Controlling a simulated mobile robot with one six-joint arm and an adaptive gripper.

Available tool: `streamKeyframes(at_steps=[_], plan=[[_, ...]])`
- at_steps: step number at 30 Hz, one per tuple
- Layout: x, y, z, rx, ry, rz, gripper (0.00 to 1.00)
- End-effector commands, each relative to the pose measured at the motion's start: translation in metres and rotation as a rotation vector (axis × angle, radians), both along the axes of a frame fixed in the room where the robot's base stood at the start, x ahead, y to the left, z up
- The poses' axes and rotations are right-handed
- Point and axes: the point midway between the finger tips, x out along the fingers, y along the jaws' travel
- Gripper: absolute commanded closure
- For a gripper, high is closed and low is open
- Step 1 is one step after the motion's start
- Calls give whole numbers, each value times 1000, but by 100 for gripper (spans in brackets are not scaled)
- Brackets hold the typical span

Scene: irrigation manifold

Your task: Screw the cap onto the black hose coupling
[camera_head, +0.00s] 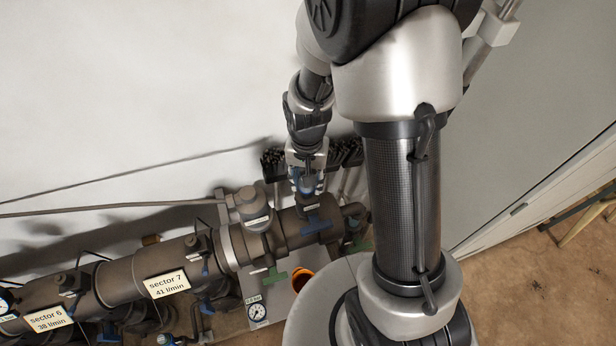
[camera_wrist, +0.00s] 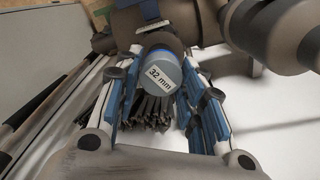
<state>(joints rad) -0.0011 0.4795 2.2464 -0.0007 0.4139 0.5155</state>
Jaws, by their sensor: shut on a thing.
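In the wrist view, a round grey-faced cap (camera_wrist: 158,78) with a blue rim and a "32 mm" label sits between the fingers of my gripper (camera_wrist: 160,66). The fingers, with blue pads, are closed on its sides. A dark round piece (camera_wrist: 150,42), which looks like the black hose coupling, shows just behind the cap. I cannot tell whether the cap touches it or is threaded on it. In the head view, my gripper (camera_head: 307,186) points down at the right end of the manifold; the cap and coupling cannot be made out clearly there.
The brown manifold pipe (camera_head: 130,275) runs to the left with sector labels. A blue valve handle (camera_head: 317,226) is close below my gripper, and a green handle (camera_head: 276,273) is lower left. Black bundled tubes (camera_head: 345,153) hang behind. A pressure gauge (camera_head: 257,311) sits below.

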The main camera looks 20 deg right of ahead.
Motion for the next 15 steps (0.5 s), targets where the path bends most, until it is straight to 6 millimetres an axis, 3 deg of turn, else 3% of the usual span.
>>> streamKeyframes(at_steps=[4, 15], plan=[[-4, 2, -1, 2, 10, -110, 93], [-4, 3, -1, 2, 11, -166, 93]])
